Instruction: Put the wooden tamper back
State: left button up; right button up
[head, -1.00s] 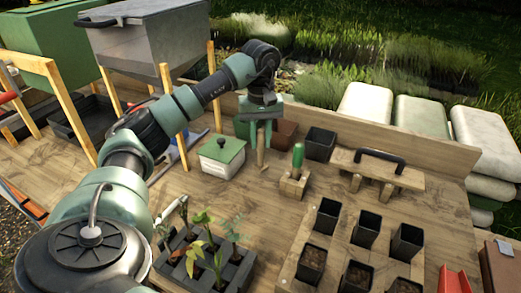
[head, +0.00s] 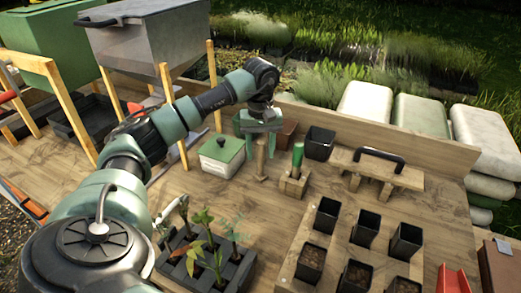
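The wooden tamper (head: 262,160) is a pale brown stick with a small foot. It is upright and appears to rest on the bench top, between the white box with the green lid and the wooden block with the green-handled tool. My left gripper (head: 261,146) points down over its upper end. Its two fingers stand either side of the stick and look spread, with small gaps to it. The top of the stick is partly hidden by the gripper. My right gripper is not in view.
The green-lidded box (head: 221,155) is close on the left. The wooden block (head: 293,185) with a green-handled tool (head: 297,158) is close on the right. A black pot (head: 320,143) stands behind. A seedling tray (head: 190,268) and pots (head: 326,215) are nearer.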

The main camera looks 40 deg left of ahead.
pick_arm(q)
jog(key=shift+r, duration=0.6)
notch_tip(320, 180, up, 10)
jog(key=shift+r, duration=0.65)
jog(key=shift+f, duration=0.1)
